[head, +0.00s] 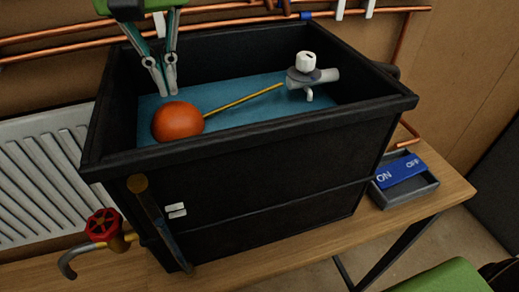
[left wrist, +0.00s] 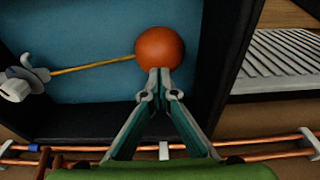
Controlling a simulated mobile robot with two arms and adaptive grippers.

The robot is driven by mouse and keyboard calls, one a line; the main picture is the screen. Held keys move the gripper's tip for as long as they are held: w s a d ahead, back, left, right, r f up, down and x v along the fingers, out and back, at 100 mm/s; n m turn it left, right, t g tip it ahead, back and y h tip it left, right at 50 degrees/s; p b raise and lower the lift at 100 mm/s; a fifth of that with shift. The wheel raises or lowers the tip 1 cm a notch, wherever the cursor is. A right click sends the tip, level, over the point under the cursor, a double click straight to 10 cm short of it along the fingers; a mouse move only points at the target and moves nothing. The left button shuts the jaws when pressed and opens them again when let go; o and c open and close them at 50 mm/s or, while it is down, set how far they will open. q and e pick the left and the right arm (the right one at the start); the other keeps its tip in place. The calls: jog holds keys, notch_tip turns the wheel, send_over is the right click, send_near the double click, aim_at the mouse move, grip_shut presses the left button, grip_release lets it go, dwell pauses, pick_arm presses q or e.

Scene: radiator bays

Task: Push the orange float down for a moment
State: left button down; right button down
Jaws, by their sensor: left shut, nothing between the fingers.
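The orange float (head: 178,121) is a ball at the left end of a thin brass rod (head: 245,99) inside the black tank (head: 250,133). The rod runs to a white-capped grey valve (head: 307,72) near the tank's right side. Blue water lies around the float. My left gripper (head: 170,92) points down just above and behind the float, shut and empty. In the left wrist view its tips (left wrist: 160,72) overlap the edge of the float (left wrist: 159,48); I cannot tell whether they touch. My right gripper is not in view.
The tank's walls (head: 95,125) rise around the water. Copper pipes (head: 60,40) run along the back wall. A white radiator (head: 38,165) is at left. A red valve wheel (head: 103,224) and a blue ON/OFF piece in a tray (head: 433,186) flank the tank.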

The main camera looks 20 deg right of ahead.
aim_at(173, 106)
pick_arm(q)
jog(key=shift+f, duration=0.15)
jog(key=shift+f+b, duration=0.3)
jog(key=shift+f, duration=0.2)
jog(key=shift+f, duration=0.3)
jog(key=shift+f+b, duration=0.4)
jog(key=shift+f, duration=0.6)
jog(key=shift+f+b, duration=0.35)
jog(key=shift+b, duration=0.05)
jog(key=shift+f, duration=0.1)
dwell(0.5)
dwell(1.4)
notch_tip(173, 106, up, 4)
jog(key=p, duration=0.4)
jog(key=shift+r, duration=0.25)
